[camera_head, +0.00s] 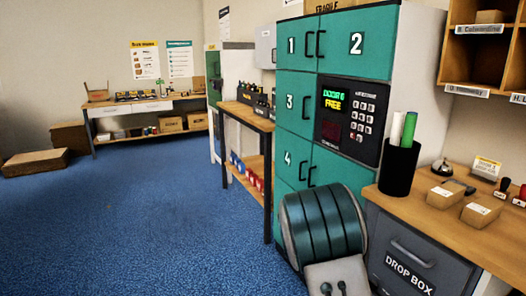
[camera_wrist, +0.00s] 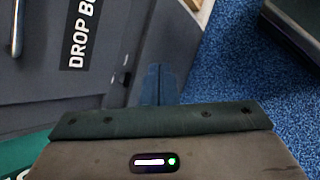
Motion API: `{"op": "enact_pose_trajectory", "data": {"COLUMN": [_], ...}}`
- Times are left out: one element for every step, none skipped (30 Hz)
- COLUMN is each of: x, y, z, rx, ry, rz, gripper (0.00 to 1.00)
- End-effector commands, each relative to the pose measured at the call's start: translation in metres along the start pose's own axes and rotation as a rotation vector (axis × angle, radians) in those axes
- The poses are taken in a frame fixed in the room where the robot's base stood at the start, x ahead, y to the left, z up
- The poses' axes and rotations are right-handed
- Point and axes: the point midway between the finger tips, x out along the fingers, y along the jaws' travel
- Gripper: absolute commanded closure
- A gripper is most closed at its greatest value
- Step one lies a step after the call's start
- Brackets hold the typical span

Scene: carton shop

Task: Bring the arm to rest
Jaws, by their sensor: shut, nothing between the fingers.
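I cannot tell how far the fingertips are from the drop box. In the head view my arm's teal ribbed part is at the bottom, before the lockers and left of the drop box (camera_head: 385,262); my fingers are not visible there.
Teal numbered lockers (camera_head: 297,95) with a keypad (camera_head: 350,117) stand behind my arm. A wooden counter (camera_head: 425,212) on the right holds a black cup of rolls (camera_head: 398,170) and small boxes (camera_head: 480,210). A side table (camera_head: 245,115) stands left. The blue floor further left is open.

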Motion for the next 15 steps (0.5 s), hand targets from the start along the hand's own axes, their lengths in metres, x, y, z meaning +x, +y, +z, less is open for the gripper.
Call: {"op": "enact_pose_trajectory", "data": {"x": [-0.021,-0.029,-0.039,-0.047,-0.055,-0.066,-0.075,-0.083,-0.094,-0.103,-0.111,-0.123,-0.131,-0.139,-0.150], "y": [0.003,0.002,0.000,-0.002,-0.003,-0.005,-0.007,-0.009,-0.011,-0.013,-0.015,-0.018,-0.020,-0.022,-0.025], "z": [0.020,0.028,0.038,0.046,0.054,0.064,0.072,0.080,0.090,0.098,0.105,0.115,0.123,0.131,0.141], "rx": [0.053,0.080,0.116,0.144,0.171,0.205,0.231,0.258,0.291,0.316,0.341,0.373,0.398,0.421,0.452], "ry": [0.034,0.052,0.076,0.093,0.111,0.133,0.151,0.167,0.190,0.207,0.223,0.245,0.260,0.277,0.297], "rz": [-0.041,-0.064,-0.094,-0.118,-0.140,-0.168,-0.189,-0.210,-0.237,-0.257,-0.276,-0.301,-0.319,-0.337,-0.360], "gripper": [1.00,1.00,1.00,1.00,1.00,1.00,1.00,1.00,1.00,1.00,1.00,1.00,1.00,1.00,1.00]}}
